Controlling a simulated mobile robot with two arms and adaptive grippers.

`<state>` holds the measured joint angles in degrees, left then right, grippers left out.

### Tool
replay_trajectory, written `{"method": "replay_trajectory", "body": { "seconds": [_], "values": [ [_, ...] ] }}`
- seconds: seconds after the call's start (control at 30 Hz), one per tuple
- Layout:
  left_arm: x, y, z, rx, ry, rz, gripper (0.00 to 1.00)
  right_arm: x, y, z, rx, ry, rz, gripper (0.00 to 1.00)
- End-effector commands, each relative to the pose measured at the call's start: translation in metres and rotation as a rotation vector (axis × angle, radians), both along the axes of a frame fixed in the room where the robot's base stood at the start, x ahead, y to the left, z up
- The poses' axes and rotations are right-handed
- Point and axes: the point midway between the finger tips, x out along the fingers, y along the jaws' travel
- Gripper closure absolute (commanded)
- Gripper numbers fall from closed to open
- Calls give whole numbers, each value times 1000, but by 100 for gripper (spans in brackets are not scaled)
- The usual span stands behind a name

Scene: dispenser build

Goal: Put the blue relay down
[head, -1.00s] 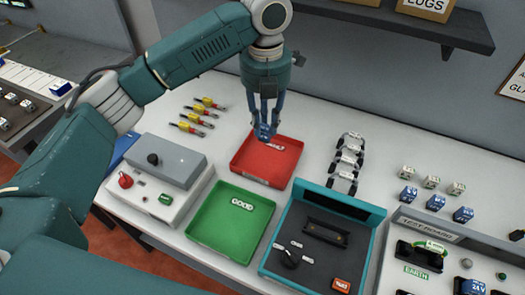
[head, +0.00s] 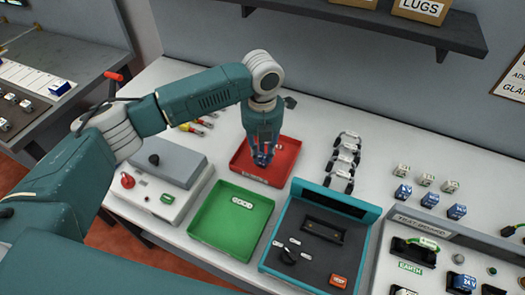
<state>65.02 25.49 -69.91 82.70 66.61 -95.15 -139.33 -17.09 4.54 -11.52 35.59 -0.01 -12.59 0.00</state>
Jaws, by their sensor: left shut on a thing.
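My left gripper (head: 262,157) is shut on the blue relay (head: 262,160), which shows as a small blue piece between the fingertips. The gripper points down over the red tray (head: 245,172). The relay is mostly hidden by the fingers, and I cannot tell whether it touches the tray floor. The green tray (head: 212,235) lies in front and to the left, with a white label near its far side. My right gripper is not in view.
A tester with a teal frame (head: 336,199) stands right of the green tray. A grey box (head: 170,165) with a red knob is on the left. Several blue and white relays (head: 457,211) stand by the test board (head: 417,224) on the right. A shelf (head: 400,30) hangs above.

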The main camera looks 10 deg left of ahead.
Motion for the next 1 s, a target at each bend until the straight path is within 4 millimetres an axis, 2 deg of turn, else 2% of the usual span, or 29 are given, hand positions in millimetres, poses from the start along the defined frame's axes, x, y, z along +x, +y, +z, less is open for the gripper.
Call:
{"method": "replay_trajectory", "body": {
  "seconds": [0.13,0.17,0.23,0.53,0.67,0.77,1.0],
  "values": [
    [0,0,-3,-1,1,0,98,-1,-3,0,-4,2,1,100],
    [0,0,-3,-1,0,0,74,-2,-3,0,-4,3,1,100],
    [0,0,-3,-1,0,0,60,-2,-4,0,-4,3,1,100],
    [0,0,-1,0,0,0,59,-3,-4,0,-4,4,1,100],
    [1,0,7,0,-2,0,59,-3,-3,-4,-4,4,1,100],
    [1,-1,23,-3,-5,-1,59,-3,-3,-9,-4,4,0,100],
    [1,-1,75,-2,-5,-1,59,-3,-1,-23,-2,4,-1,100]
  ]
}}
